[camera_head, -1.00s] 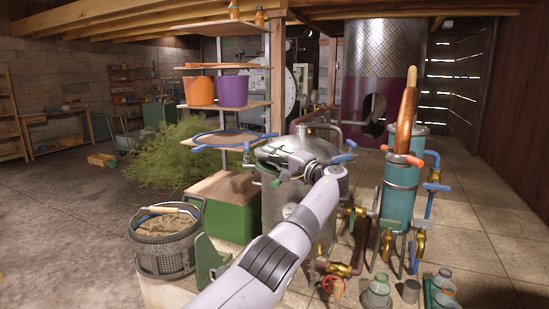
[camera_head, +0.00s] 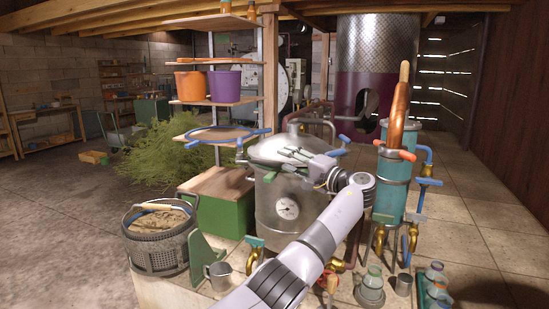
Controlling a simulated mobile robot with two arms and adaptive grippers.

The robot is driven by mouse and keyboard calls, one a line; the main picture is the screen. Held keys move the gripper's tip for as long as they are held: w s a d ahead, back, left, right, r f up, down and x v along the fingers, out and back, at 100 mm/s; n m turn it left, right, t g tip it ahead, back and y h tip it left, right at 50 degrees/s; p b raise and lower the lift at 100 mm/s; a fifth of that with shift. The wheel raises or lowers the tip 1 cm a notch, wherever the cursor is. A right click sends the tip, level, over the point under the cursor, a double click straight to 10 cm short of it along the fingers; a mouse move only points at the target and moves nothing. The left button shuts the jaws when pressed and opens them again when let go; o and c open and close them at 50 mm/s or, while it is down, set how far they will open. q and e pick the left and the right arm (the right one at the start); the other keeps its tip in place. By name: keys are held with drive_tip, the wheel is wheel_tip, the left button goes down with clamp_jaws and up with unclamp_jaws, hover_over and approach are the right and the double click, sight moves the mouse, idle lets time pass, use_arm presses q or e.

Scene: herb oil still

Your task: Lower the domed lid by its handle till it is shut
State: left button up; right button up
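The domed metal lid (camera_head: 266,150) sits on top of the steel still pot (camera_head: 268,195) and looks about level. Any gap at its rim is too small to tell. Blue levers show at the pot's left and right rim. I cannot make out the lid's handle; the gripper covers part of the lid. My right gripper is not in view.
A teal condenser (camera_head: 391,190) with a copper pipe stands right of the pot. Glass jars (camera_head: 372,283) stand at front right. Open floor lies at far left.

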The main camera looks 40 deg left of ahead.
use_arm(q)
drive_tip(key=d, duration=0.2)
drive_tip(key=shift+s+d+f, duration=0.1)
drive_tip(key=shift+d+f, duration=0.1)
drive_tip(key=shift+d, duration=0.15)
drive_tip(key=shift+f, duration=0.1)
idle(0.8)
